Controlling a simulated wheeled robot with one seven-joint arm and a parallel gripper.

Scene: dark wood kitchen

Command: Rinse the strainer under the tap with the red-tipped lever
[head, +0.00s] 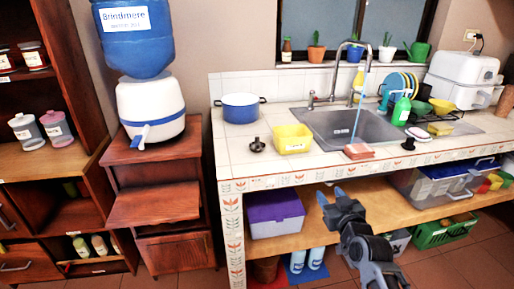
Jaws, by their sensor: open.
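The sink (352,124) is set into the white tiled counter, with a tall metal tap (343,62) at its back. A metal handle (311,99) stands left of the spout; I cannot make out a red tip on any lever. A small dark round thing (257,145) lies on the counter left of the sink; it may be the strainer, but it is too small to be sure. My gripper (331,196) is open and empty, in front of the counter and below its top edge, well apart from the sink and the dark thing.
A yellow tub (292,139) and blue pot (240,108) stand left of the sink. A sponge-like block (358,152) lies at its front edge. A water dispenser (150,107) stands left.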

